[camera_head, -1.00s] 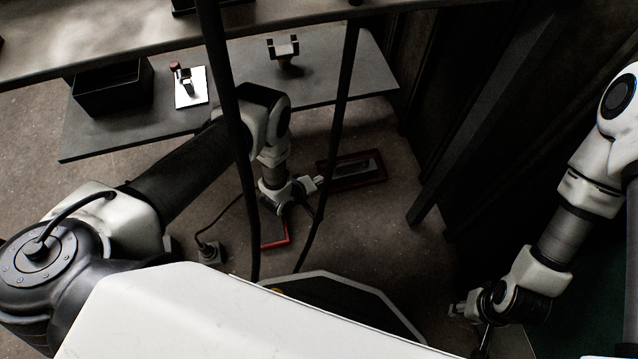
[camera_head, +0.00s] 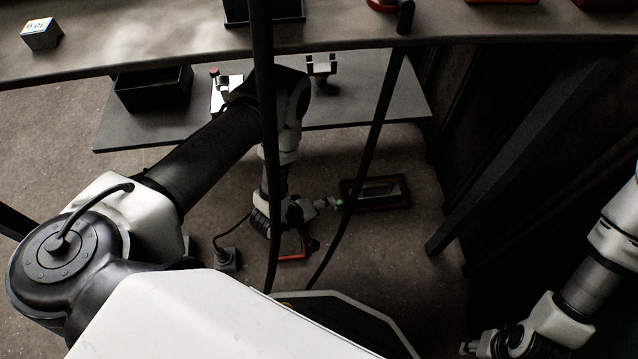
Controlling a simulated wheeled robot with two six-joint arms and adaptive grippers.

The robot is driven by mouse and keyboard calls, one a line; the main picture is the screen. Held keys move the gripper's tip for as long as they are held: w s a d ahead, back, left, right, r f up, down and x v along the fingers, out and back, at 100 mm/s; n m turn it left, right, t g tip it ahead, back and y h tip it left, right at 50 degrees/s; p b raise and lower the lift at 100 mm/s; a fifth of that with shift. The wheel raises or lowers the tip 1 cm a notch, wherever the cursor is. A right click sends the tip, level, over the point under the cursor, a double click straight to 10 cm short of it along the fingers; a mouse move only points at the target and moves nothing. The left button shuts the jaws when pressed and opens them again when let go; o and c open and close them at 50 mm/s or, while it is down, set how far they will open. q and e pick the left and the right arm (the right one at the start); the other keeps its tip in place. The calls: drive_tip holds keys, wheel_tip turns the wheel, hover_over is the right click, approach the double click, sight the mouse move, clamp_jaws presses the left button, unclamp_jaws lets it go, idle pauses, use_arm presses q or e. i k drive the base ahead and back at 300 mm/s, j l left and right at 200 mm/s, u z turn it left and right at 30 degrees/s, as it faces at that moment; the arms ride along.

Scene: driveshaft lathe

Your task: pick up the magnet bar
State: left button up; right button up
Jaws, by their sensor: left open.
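My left gripper (camera_head: 287,232) is low over the floor, beneath the lower shelf, with its fingers pointing down. It is open. A red-edged object (camera_head: 292,257) lies on the floor just under it, mostly hidden by the gripper. A reddish-brown tray (camera_head: 408,204) with a pale grey bar-like piece (camera_head: 381,189) in it lies on the floor to the right of the gripper. I cannot tell for sure which of these is the magnet bar. My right gripper (camera_head: 472,347) is small and dark at the bottom right, far from both. Its fingers are unclear.
A grey lower shelf (camera_head: 372,112) carries a black bin (camera_head: 153,90), a white card (camera_head: 222,97) with a small part and a metal bracket (camera_head: 321,68). A worktop (camera_head: 180,45) runs above it. Dark posts and a cable with a grey block (camera_head: 228,259) are near the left arm.

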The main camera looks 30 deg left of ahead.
sight(380, 190)
drive_tip(key=k, duration=1)
